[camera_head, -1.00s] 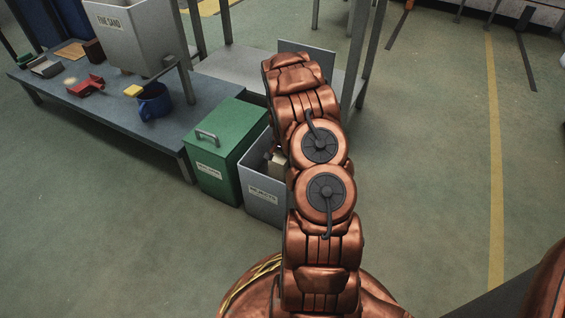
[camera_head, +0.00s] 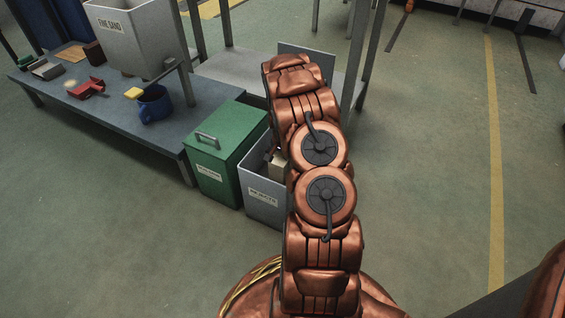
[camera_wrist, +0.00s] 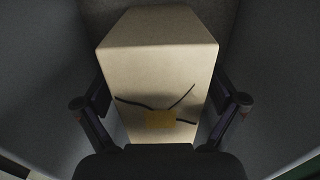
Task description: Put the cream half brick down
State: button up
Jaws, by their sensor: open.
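The cream half brick (camera_wrist: 158,75) fills the middle of the wrist view, with dark crack-like lines and a yellow patch on its near face. It is inside a grey bin; a small part of it also shows in the head view (camera_head: 279,166), beside my arm. My gripper (camera_wrist: 160,98) is open, with one finger on each side of the brick. Whether the fingers touch it is hard to tell. The brick's underside is hidden. In the head view my arm covers the gripper and part of the grey bin (camera_head: 264,198).
A green lidded bin (camera_head: 214,172) stands just left of the grey bin. A blue-grey bench (camera_head: 110,118) at left holds a blue mug (camera_head: 155,106), a red tool (camera_head: 88,89) and a fine sand hopper (camera_head: 138,45). Open floor (camera_head: 425,170) lies to the right.

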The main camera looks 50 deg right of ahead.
notch_tip(320, 180, up, 12)
jog(key=p, duration=0.4)
jog(key=shift+a+f, duration=0.1)
jog(key=shift+f, duration=0.05)
jog(key=s+a+r+n+g, duration=0.1)
jog(key=s+a+r+n, duration=0.1)
jog(key=a+r, duration=0.55)
jog(key=s+a+r+n, duration=0.3)
jog(key=a+r, duration=0.3)
jog(key=a, duration=0.3)
jog(key=s+a+r+n+g, duration=0.1)
jog(key=s+a+r+n, duration=0.1)
jog(key=s+a+r, duration=0.4)
jog(key=s+a+r+n, duration=0.2)
jog(key=s+a, duration=0.3)
jog(key=a, duration=0.3)
jog(key=s+a+r+n, duration=0.1)
jog(key=s+a+n, duration=0.2)
jog(key=s, duration=0.4)
jog(key=s+a+r+n+g, duration=0.1)
jog(key=s+a+n, duration=0.1)
jog(key=s, duration=0.6)
jog(key=shift+s+a+r+n+g, duration=0.15)
jog(key=shift+s+a+n+g, duration=0.2)
jog(key=shift+a, duration=0.55)
jog(key=shift+w, duration=0.15)
notch_tip(320, 180, up, 39)
jog(key=w+t+p, duration=0.1)
jog(key=t+p, duration=0.1)
jog(key=p, duration=3.5)
